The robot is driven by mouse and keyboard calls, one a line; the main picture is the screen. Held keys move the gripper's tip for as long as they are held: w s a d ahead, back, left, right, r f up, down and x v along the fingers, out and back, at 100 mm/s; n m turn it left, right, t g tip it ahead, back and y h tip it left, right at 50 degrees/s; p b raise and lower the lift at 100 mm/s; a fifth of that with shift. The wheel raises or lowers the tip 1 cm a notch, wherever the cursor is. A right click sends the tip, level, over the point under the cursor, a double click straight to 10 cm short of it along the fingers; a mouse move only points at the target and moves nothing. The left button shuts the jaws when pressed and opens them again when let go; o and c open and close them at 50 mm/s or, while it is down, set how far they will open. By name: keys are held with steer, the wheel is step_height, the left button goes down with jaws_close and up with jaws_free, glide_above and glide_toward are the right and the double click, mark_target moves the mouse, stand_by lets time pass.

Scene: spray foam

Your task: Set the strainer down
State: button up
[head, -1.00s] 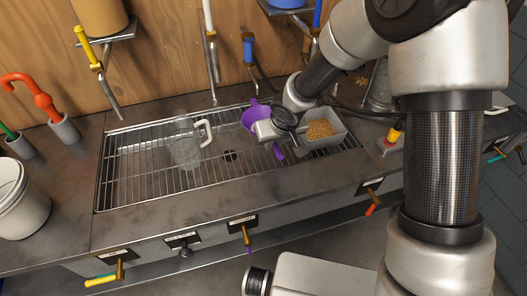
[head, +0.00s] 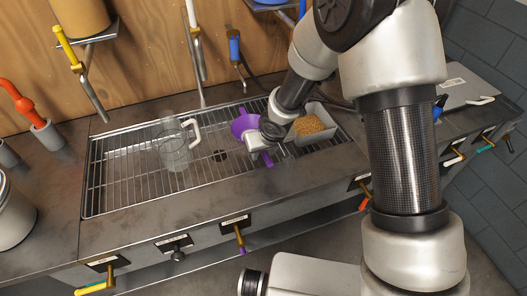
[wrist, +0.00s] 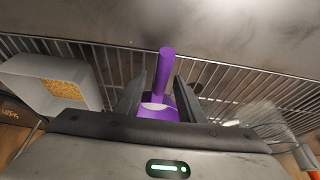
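The purple strainer (head: 239,124) is at the right part of the metal rack, with its bowl behind my gripper and its handle pointing to the front. In the wrist view the strainer (wrist: 158,111) lies between the two fingers, and its handle reaches out beyond them. My gripper (head: 264,143) hangs low over the rack; its fingers (wrist: 162,95) stand apart with the strainer filling the gap. Whether the strainer touches the rack is hard to tell.
A clear pitcher (head: 174,150) stands on the wire rack (head: 125,180) to the left. A grey bin (head: 329,112) of yellow grains is close by on the right. Bare rack lies between the pitcher and my gripper. Taps and handles line the counter front.

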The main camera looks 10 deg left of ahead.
steer(key=shift+r, duration=0.1)
steer(key=shift+r+p, duration=0.3)
steer(key=p+v, duration=0.3)
steer(key=v, duration=0.9)
steer(key=s+d+r+m+t+h, duration=0.2)
steer(key=s+d+r+m+h, duration=0.15)
steer(key=d+r, duration=1.3)
steer(key=s+d+r+m, duration=0.1)
steer(key=s+d+r, duration=0.1)
steer(key=s, duration=0.2)
steer(key=s+d+r+m, duration=0.1)
steer(key=s+d+r, duration=0.1)
steer(key=s, duration=0.3)
steer(key=s+d+r+m+y, duration=0.1)
steer(key=s+d+r, duration=0.1)
steer(key=s, duration=0.2)
steer(key=shift+s+d+r, duration=0.25)
steer(key=shift+s+d, duration=0.05)
steer(key=shift+s, duration=0.1)
